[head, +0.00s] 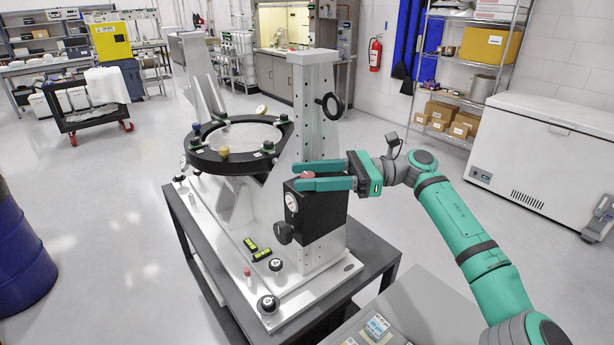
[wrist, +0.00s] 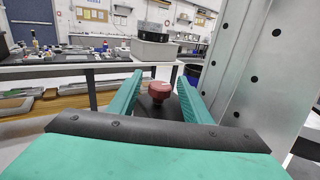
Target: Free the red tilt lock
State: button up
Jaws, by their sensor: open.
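The red tilt lock is a round red knob (head: 307,175) on top of the black box (head: 318,222) at the near upright. In the head view the fingers partly hide it. In the wrist view the red knob (wrist: 160,90) stands upright on a dark surface, between the two teal fingers. My gripper (head: 296,176) reaches in from the right, level over the black box, with its fingers open on either side of the knob. In the wrist view, gaps show between the knob and both fingers of my gripper (wrist: 160,79).
The grey upright (head: 316,100) rises close beside the fingers, with a black handwheel (head: 331,106) higher up. The black mirror ring (head: 207,160) lies left of it. A dial gauge (head: 292,202) and dark knob (head: 284,232) stick out from the box. Open floor lies left of the table.

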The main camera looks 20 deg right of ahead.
jog(key=s+d, duration=0.2)
jog(key=d, duration=0.8)
jog(key=shift+d, duration=0.3)
